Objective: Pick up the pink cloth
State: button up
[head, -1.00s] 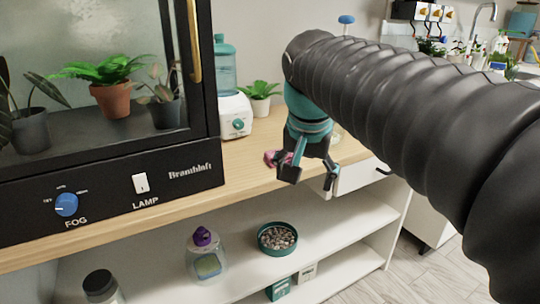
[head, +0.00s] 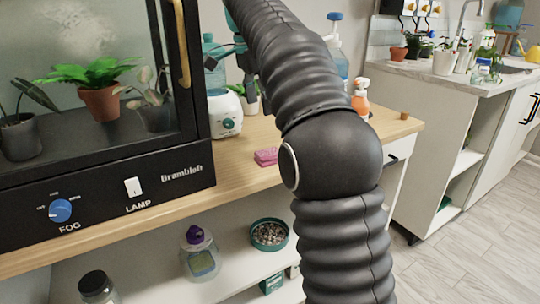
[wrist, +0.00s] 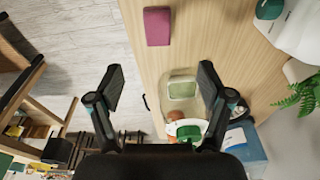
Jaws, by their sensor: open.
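The pink cloth (head: 266,156) lies folded on the wooden counter (head: 235,165), right of the white-based dispenser and left of my arm's elbow. In the wrist view the cloth (wrist: 157,26) is a small dark-pink rectangle near the top edge, beyond my fingertips and apart from them. My gripper (wrist: 160,86) is open and empty, its two dark fingers spread wide. In the head view my gripper (head: 229,76) is raised above the counter in front of the dispenser, partly hidden by my arm.
The glass cabinet (head: 195,178) stands left of the cloth. The dispenser (head: 225,115) and a leafy plant (wrist: 302,95) stand behind. A clear bottle (wrist: 185,88) shows between my fingers, further along the counter. An orange spray bottle (head: 360,98) stands at right. The counter around the cloth is bare.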

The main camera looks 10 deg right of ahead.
jog(key=f+b, duration=0.1)
jog(key=f, duration=0.3)
jog(key=d+f+b, duration=0.1)
jog(key=f+b, duration=0.1)
jog(key=f, duration=0.2)
jog(key=d+f+b, duration=0.1)
jog(key=f, duration=0.4)
jog(key=c, duration=1)
